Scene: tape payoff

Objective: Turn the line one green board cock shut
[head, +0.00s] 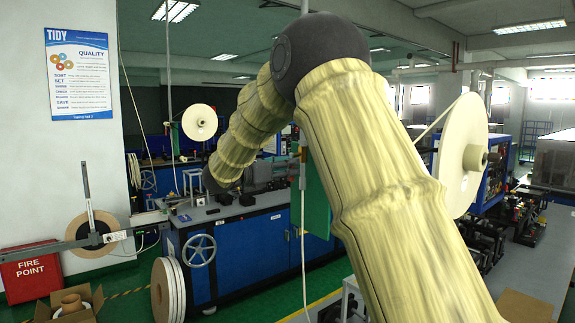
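A narrow green board (317,203) shows in the head view, right of centre, partly hidden behind my sleeved arm. A thin pale line runs down along its left edge, with a small brownish fitting (303,153) on it. I cannot tell whether this is the line one cock or how its handle is turned. My arm rises from the lower right to a dark elbow, then slopes down left to a dark joint above the blue machine. Past that joint I cannot make out my gripper's fingers against the grey and dark parts there.
A blue machine cabinet (262,238) with a grey handwheel (199,250) stands behind the arm. A large cream reel (460,160) is at right. A red fire point box (31,273) and a carton (75,306) stand at left. Some green floor is clear at front.

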